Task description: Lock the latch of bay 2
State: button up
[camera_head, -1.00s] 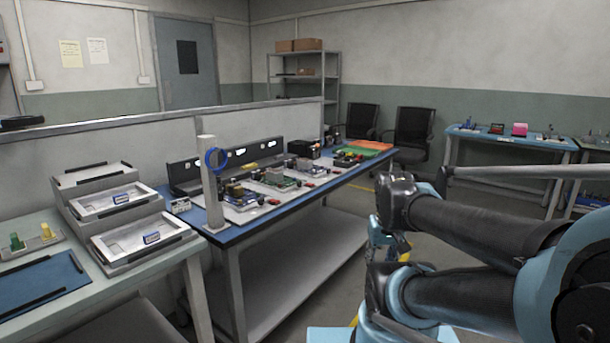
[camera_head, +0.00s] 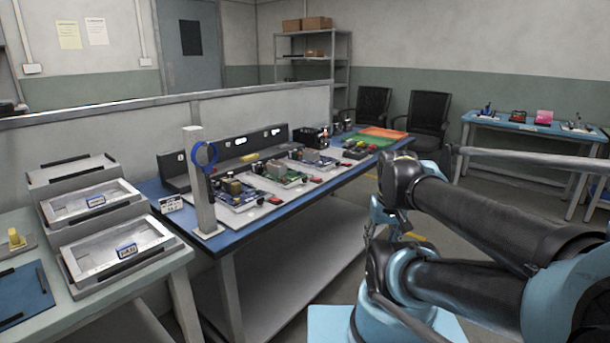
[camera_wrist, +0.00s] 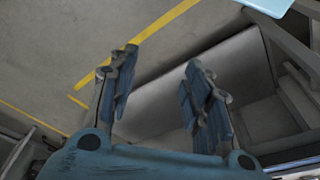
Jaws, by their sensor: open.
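The blue workbench (camera_head: 262,220) holds a row of circuit boards on white plates in the head view. The nearest board (camera_head: 239,187) and a second board (camera_head: 284,172) have small red parts beside them, one red part (camera_head: 276,200) near the front edge and another (camera_head: 317,180) farther along. I cannot tell which of these is the latch of bay 2, or its state; bay numbers are unreadable. My gripper (camera_wrist: 162,72) is open and empty in the wrist view, above the floor and a grey lower shelf, away from the boards. In the head view my arm mostly hides it.
A grey post (camera_head: 199,195) with a blue ring stands at the bench's near end. A left table holds stepped trays (camera_head: 97,222) with labels. Behind are black chairs (camera_head: 418,128), a shelf rack (camera_head: 340,72) and another blue table (camera_head: 530,130). Open floor lies right of the bench.

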jog(key=w+a+r+n, duration=0.3)
jog(key=w+r, duration=0.6)
jog(key=r, duration=0.2)
notch_tip(320, 180, up, 13)
jog(key=n+g, duration=0.2)
jog(key=n, duration=0.5)
send_over(304, 181)
jog(key=w, duration=0.1)
notch_tip(304, 181, down, 17)
jog(key=shift+d+r, duration=0.1)
jog(key=shift+c, duration=0.2)
grip_shut()
jog(key=shift+d, duration=0.1)
